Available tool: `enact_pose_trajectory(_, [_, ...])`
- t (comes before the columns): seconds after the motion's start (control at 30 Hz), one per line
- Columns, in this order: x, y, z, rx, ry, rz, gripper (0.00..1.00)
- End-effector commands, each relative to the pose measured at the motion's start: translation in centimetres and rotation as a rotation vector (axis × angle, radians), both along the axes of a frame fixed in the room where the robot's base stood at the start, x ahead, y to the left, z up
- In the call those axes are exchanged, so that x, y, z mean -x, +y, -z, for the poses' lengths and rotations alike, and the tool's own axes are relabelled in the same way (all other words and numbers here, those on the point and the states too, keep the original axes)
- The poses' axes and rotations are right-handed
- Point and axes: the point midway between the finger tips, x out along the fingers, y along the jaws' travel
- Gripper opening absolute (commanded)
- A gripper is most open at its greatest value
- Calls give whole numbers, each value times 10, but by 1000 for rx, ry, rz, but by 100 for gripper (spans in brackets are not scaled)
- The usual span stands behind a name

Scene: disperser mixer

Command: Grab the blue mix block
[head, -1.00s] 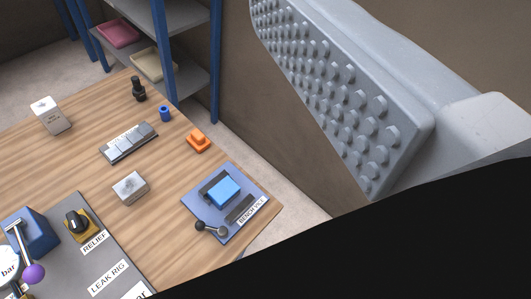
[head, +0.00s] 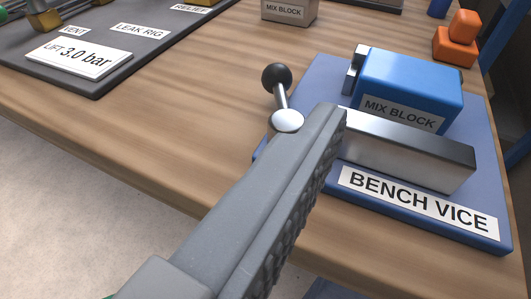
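The blue mix block (head: 410,88) sits in the bench vice (head: 480,225), labelled MIX BLOCK on its near face. The vice's silver front jaw (head: 408,150) stands just in front of the block, and part of the rear jaw shows behind its left end. One finger of my gripper (head: 285,195) reaches up from the lower middle, its tip left of the front jaw and short of the block. Its ridged pad faces right with nothing against it. The other finger is out of view. My gripper looks open and empty.
The vice's black-knobbed handle (head: 277,82) stands just beyond my fingertip. A grey mix block (head: 290,10) lies at the top. An orange block (head: 455,48) is at the right. The leak rig board (head: 100,40) is upper left. Bare table lies between.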

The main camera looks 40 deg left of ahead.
Motion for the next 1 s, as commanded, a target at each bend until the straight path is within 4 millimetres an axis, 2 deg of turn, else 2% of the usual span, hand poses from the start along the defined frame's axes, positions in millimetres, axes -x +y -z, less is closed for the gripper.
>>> enact_pose_trajectory(0.03, [9,1,12,-40,6,-12,89])
enact_pose_trajectory(0.1, [17,5,19,-79,7,-28,89])
enact_pose_trajectory(0.23, [17,10,24,-107,4,-43,89])
enact_pose_trajectory(0.63, [-42,32,33,-106,3,-44,89])
enact_pose_trajectory(1.0, [-63,39,36,-103,4,-43,89])
